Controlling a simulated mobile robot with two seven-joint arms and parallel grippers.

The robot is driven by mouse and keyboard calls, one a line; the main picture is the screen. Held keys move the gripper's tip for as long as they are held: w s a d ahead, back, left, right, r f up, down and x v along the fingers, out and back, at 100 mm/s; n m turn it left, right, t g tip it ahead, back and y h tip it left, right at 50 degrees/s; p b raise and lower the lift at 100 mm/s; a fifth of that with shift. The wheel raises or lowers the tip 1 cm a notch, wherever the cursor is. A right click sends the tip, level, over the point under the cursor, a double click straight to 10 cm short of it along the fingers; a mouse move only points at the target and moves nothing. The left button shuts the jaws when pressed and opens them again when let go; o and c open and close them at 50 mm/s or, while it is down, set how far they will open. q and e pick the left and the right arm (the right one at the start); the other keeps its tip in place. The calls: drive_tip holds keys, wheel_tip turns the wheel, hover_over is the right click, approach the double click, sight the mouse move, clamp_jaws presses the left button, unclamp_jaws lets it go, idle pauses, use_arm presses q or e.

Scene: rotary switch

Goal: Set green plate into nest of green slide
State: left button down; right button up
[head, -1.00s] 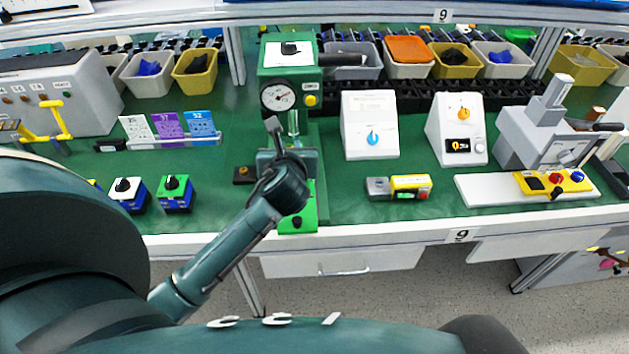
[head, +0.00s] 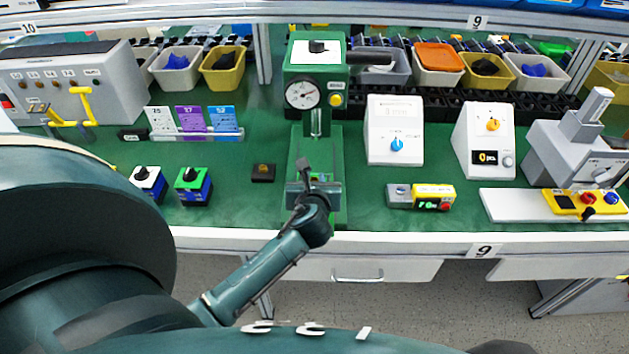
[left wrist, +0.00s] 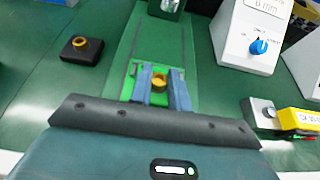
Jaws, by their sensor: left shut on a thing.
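My left gripper (head: 313,182) is low over the front of the green press (head: 317,72). In the left wrist view its two grey-blue fingers (left wrist: 160,88) are closed in on a small bright green plate (left wrist: 134,72) with a brass-coloured round part. The fingers hide much of the plate. The long green bed (left wrist: 155,38) of the press runs away beyond it. I cannot tell the slide from this bed, nor whether the plate touches it; the nest is hidden. My right gripper is not in view.
A black block (head: 263,172) with a brass ring lies left of the bed. A grey-and-yellow box (head: 421,196) lies to the right, in front of a white dial box (head: 395,130). Two switch boxes (head: 193,186) stand at left. The press column (head: 318,122) rises behind the gripper.

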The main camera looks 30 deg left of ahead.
use_arm(q)
drive_tip(key=shift+f, duration=0.1)
drive_tip(key=c, duration=1.3)
unclamp_jaws()
drive_tip(key=shift+r, duration=0.2)
drive_tip(key=p+v, duration=0.1)
drive_tip(key=v, duration=1.1)
drive_tip(key=shift+f, duration=0.1)
